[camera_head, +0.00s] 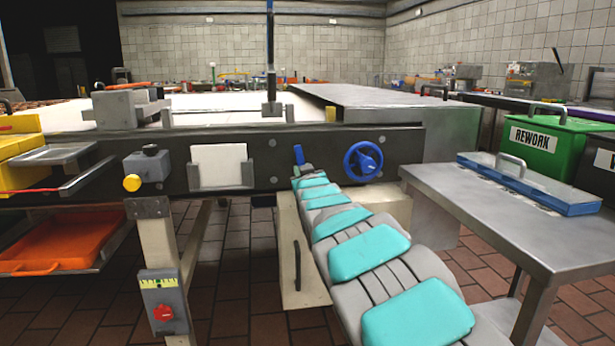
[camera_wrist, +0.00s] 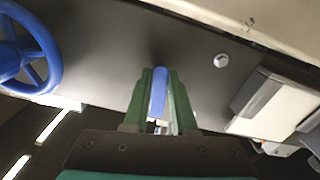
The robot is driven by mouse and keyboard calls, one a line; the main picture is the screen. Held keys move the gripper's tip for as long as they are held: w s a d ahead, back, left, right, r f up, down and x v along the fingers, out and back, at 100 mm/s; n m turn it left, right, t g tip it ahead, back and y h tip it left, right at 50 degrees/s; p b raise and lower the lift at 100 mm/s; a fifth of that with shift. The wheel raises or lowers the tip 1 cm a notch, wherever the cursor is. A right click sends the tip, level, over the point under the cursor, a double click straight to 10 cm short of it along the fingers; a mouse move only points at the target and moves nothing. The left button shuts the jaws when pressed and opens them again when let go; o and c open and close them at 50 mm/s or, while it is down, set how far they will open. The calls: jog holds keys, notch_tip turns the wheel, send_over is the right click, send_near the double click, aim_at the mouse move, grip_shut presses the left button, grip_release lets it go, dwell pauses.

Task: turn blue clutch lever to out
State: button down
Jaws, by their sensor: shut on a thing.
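The blue clutch lever (camera_head: 298,154) stands upright on the dark front rail of the machine, just left of the blue handwheel (camera_head: 363,160). In the wrist view the lever (camera_wrist: 158,92) lies between the two green fingers of my gripper (camera_wrist: 160,100), which is shut on it. My arm, with turquoise pads, reaches up to the rail in the head view and hides the lever's lower end and most of my gripper. The handwheel shows at the left of the wrist view (camera_wrist: 28,58).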

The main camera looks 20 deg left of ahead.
jog(key=shift+s+a+f+m+b, duration=0.25)
jog(key=shift+a+m+b, duration=0.15)
jog(key=shift+m, duration=0.7)
jog(key=shift+a, duration=0.1)
jog(key=c, duration=0.7)
grip_release()
jog(key=shift+r, duration=0.15)
jog(key=shift+s, duration=0.15)
jog(key=shift+b+v, duration=0.35)
jog(key=shift+v, duration=3.5)
